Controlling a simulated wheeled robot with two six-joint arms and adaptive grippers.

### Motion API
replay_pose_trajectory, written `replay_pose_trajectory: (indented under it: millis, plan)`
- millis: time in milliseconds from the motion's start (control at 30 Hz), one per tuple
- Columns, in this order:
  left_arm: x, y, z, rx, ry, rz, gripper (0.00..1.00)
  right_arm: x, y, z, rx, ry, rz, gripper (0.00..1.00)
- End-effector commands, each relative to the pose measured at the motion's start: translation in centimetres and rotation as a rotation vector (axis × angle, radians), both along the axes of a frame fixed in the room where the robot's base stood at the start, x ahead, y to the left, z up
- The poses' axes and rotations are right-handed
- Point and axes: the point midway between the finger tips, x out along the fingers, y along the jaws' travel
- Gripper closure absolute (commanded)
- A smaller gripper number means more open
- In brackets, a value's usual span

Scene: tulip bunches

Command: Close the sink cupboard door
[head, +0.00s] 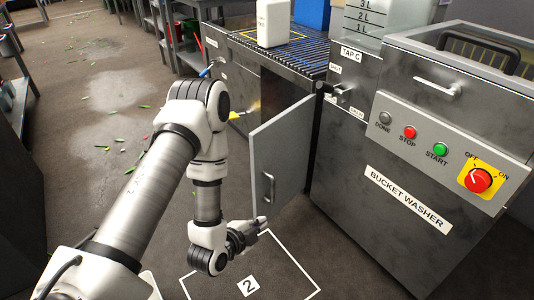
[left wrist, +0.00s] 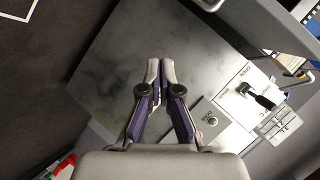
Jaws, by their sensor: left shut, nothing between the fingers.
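The sink cupboard door (head: 284,152) is a grey metal panel with a bar handle (head: 268,188). It stands open, swung out from the cabinet (head: 240,72) under the ribbed counter. The dark cupboard opening shows behind it. My left gripper (head: 262,224) is low, near the door's bottom free corner below the handle; I cannot tell whether it touches the door. In the left wrist view its fingers (left wrist: 160,64) are together and empty, in front of a grey metal surface (left wrist: 110,60). My right gripper is not in view.
The bucket washer (head: 390,190) stands right of the door, with buttons and a red knob (head: 478,180). A white floor square (head: 300,270) marked 2 lies below the gripper. A white container (head: 273,22) stands on the counter. Green scraps litter the open floor at left.

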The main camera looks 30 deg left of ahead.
Motion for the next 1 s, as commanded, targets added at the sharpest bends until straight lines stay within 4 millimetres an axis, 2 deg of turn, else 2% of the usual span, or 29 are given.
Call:
replay_pose_trajectory:
  millis: [33,100,200,233,367,467,800,900,1000]
  plan:
    - [1.5,1.5,2.6,0.13,-0.136,-0.02,1.0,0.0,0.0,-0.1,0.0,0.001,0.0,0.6]
    - [2.5,3.1,5.9,0.31,-0.288,-0.029,1.0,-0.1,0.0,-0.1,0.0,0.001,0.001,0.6]
    - [3.1,4.5,8.8,0.474,-0.406,-0.014,1.0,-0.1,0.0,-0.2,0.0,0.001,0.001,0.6]
    - [3.2,4.8,9.2,0.501,-0.424,-0.01,1.0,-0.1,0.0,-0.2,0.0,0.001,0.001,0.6]
    - [4.1,5.0,9.5,0.532,-0.443,-0.008,1.0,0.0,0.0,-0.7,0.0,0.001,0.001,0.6]
    - [5.7,5.1,9.3,0.531,-0.444,-0.008,1.0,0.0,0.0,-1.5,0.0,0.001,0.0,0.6]
    - [13.1,5.9,9.1,0.529,-0.441,-0.008,1.0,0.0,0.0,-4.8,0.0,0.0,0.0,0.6]
    - [13.4,7.9,9.2,0.524,-0.437,0.0,1.0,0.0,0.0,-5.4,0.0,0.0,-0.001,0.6]
    - [13.5,9.1,9.3,0.526,-0.437,-0.004,1.0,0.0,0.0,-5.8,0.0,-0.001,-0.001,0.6]
